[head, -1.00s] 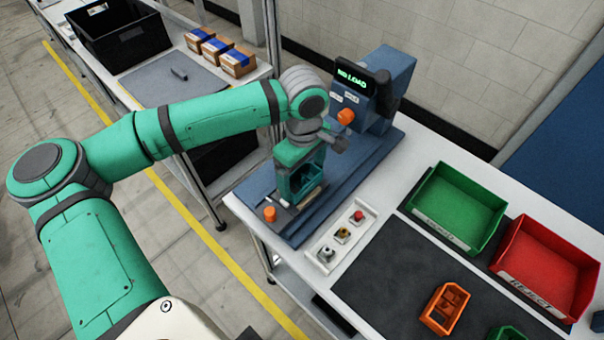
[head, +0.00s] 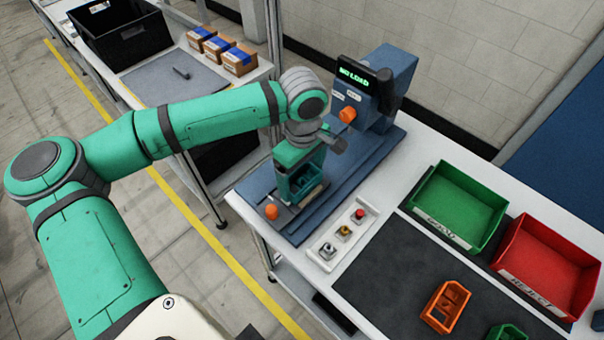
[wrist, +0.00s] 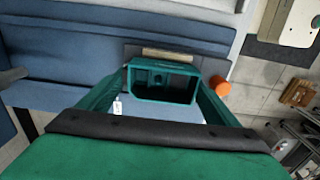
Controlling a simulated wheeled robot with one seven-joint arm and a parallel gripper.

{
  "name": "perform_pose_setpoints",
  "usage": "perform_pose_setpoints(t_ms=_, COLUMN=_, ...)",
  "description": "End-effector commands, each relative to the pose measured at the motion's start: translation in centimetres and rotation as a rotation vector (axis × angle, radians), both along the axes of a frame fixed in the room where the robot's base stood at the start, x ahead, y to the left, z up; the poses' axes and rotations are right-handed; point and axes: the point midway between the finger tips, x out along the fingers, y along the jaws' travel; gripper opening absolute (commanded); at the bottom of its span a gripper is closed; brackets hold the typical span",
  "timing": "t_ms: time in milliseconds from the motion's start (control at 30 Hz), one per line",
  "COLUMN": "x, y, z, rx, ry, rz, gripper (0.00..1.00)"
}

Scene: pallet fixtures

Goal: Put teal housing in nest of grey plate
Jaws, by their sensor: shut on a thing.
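The teal housing (wrist: 165,97) is an open box, held between the two green fingers of my gripper (wrist: 163,84) in the wrist view. In the head view the teal housing (head: 304,183) hangs under my gripper (head: 299,176), over the front part of the blue fixture. A grey plate (wrist: 134,52) shows partly behind the housing, with a pale strip along it. The housing and gripper hide most of the plate and its nest. I cannot tell whether the housing touches the plate.
An orange knob (head: 271,212) stands by the plate. A blue press (head: 385,85) rises behind. A button box (head: 342,233) is to the right, with green (head: 460,205) and red (head: 548,265) bins beyond. An orange housing (head: 446,307) lies on the dark mat (head: 385,275).

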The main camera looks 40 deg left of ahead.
Motion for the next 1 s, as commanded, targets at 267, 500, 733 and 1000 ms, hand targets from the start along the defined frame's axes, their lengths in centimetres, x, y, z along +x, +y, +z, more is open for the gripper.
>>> perform_pose_setpoints(t_ms=267, x=0.0, y=0.0, z=-0.1, rx=0.000, ry=0.000, rz=-0.001, gripper=1.00)
perform_pose_setpoints(t_ms=500, x=0.1, y=-0.1, z=0.7, rx=0.001, ry=0.001, rz=-0.002, gripper=1.00)
perform_pose_setpoints(t_ms=733, x=0.1, y=0.0, z=4.7, rx=0.004, ry=-0.001, rz=-0.002, gripper=1.00)
perform_pose_setpoints(t_ms=1000, x=0.3, y=-0.2, z=9.1, rx=0.002, ry=-0.001, rz=-0.006, gripper=1.00)
